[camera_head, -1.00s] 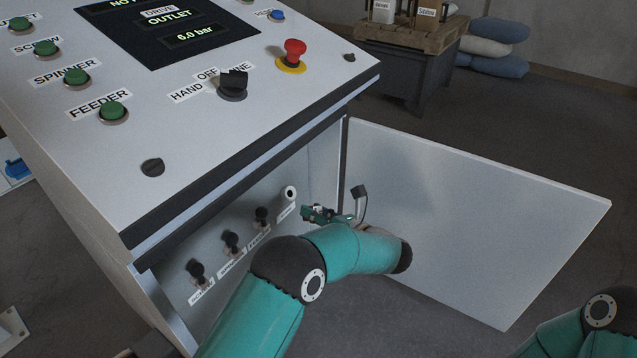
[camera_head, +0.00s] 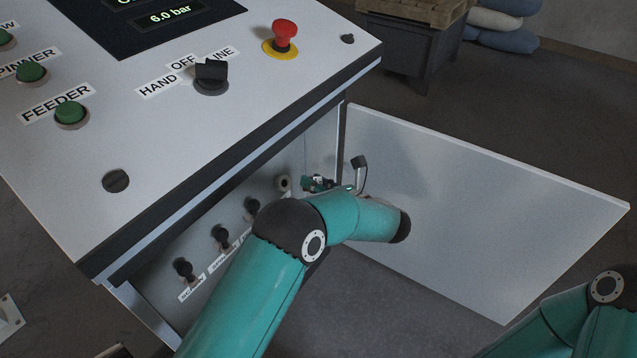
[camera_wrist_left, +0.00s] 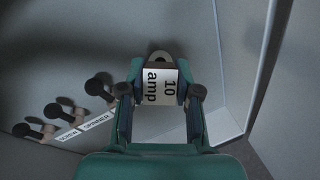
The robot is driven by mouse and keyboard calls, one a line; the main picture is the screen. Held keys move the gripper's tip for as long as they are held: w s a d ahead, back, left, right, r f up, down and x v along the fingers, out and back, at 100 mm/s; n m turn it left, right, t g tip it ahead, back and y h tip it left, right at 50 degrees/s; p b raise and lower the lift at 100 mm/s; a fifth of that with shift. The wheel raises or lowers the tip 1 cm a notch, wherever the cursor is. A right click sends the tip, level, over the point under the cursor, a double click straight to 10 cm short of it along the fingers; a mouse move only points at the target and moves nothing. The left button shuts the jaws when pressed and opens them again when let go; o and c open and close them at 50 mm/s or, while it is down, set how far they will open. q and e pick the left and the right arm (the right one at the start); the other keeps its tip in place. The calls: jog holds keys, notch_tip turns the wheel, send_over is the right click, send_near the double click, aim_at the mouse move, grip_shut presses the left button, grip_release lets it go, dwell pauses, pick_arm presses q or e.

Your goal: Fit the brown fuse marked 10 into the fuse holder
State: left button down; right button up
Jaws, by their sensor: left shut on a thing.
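My left gripper (camera_wrist_left: 160,95) is shut on the fuse (camera_wrist_left: 160,86), whose white label reads "10 amp" in the left wrist view. Little of the fuse's brown body shows. A rounded, brownish-grey part with a pale ring shows just beyond the label; I cannot tell whether it is the fuse's end or the holder. In the head view, my left gripper (camera_head: 309,183) is inside the open cabinet. The fuse holder (camera_head: 283,184), a pale round socket on the inner panel, is just left of its fingertips. Contact between fuse and holder cannot be judged. My right gripper is out of view.
Several black knobs (camera_head: 221,236) with labels line the inner panel left of the holder. The cabinet door (camera_head: 480,210) stands open on the right. The sloping control console (camera_head: 200,130) overhangs the opening. Floor is clear below the door.

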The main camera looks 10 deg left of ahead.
aim_at(285, 177)
pick_arm(q)
jog(key=a+f, duration=0.1)
jog(key=w+a+f, duration=0.1)
jog(key=a, duration=0.1)
jog(key=w+a+f+b, duration=0.1)
jog(key=shift+a, duration=0.2)
dwell(0.3)
dwell(0.3)
jog(key=shift+r, duration=0.15)
dwell(0.7)
jog(key=shift+a, duration=0.1)
dwell(0.4)
jog(key=shift+w+a+f, duration=0.2)
jog(key=shift+a+f, duration=0.15)
jog(key=shift+a, duration=0.15)
jog(key=shift+w+a+f, duration=0.15)
jog(key=shift+a+f, duration=0.15)
jog(key=shift+a, duration=0.15)
jog(key=c, duration=0.7)
grip_release()
jog(key=shift+c, duration=0.2)
